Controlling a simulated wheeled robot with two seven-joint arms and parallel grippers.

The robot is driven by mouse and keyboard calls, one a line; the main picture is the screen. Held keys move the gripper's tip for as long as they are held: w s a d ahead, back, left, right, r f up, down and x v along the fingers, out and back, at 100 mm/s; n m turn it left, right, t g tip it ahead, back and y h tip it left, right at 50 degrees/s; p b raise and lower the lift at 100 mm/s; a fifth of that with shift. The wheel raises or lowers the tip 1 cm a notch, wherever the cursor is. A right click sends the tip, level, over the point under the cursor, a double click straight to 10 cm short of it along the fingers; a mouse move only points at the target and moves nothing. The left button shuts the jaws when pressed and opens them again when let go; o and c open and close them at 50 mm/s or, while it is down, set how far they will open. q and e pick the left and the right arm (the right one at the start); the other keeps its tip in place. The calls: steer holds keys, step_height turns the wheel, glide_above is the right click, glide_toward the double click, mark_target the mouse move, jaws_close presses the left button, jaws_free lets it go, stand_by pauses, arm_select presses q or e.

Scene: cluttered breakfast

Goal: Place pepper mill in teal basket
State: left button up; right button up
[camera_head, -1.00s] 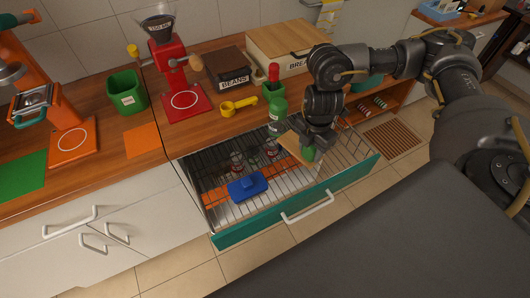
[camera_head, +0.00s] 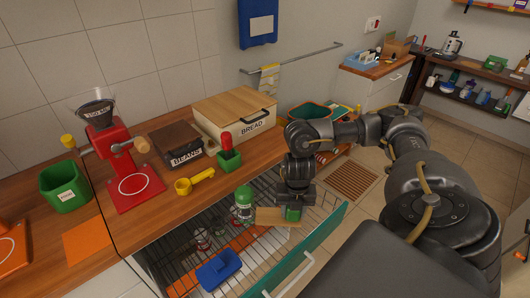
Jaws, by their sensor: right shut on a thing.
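My right gripper (camera_head: 291,211) is over the open drawer, pointing down. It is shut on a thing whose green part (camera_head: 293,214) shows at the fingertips. It appears to be the pepper mill, but most of it is hidden by the fingers. A flat wooden piece (camera_head: 268,217) shows beside and behind the fingertips; I cannot tell whether it touches them. The teal basket (camera_head: 308,112) stands at the right end of the counter, beyond my arm and partly hidden by it. My left gripper is not in view.
The open wire drawer (camera_head: 327,224) holds a green bottle (camera_head: 244,203), a blue dish (camera_head: 219,269) and small jars. On the counter are a bread box (camera_head: 236,122), a beans box (camera_head: 173,148), a yellow scoop (camera_head: 194,182), a green pot (camera_head: 229,160) and a red grinder (camera_head: 129,178).

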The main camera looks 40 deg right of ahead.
mark_target(292, 222)
step_height(292, 222, down, 6)
steer(key=shift+s+b, duration=0.1)
steer(key=shift+b, duration=1.05)
step_height(292, 222, down, 5)
steer(key=shift+f+b, duration=0.2)
steer(key=shift+b, duration=0.2)
steer(key=w, duration=0.4)
steer(key=shift+f, duration=0.15)
steer(key=shift+w, duration=0.3)
steer(key=shift+w+d, duration=0.1)
steer(key=shift+w, duration=0.4)
steer(key=w, duration=0.2)
steer(key=shift+w+f+p, duration=0.35)
steer(key=shift+f, duration=0.05)
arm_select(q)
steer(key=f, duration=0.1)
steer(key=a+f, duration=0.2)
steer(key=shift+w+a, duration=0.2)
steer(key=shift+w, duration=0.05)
arm_select(e)
steer(key=shift+f, duration=0.2)
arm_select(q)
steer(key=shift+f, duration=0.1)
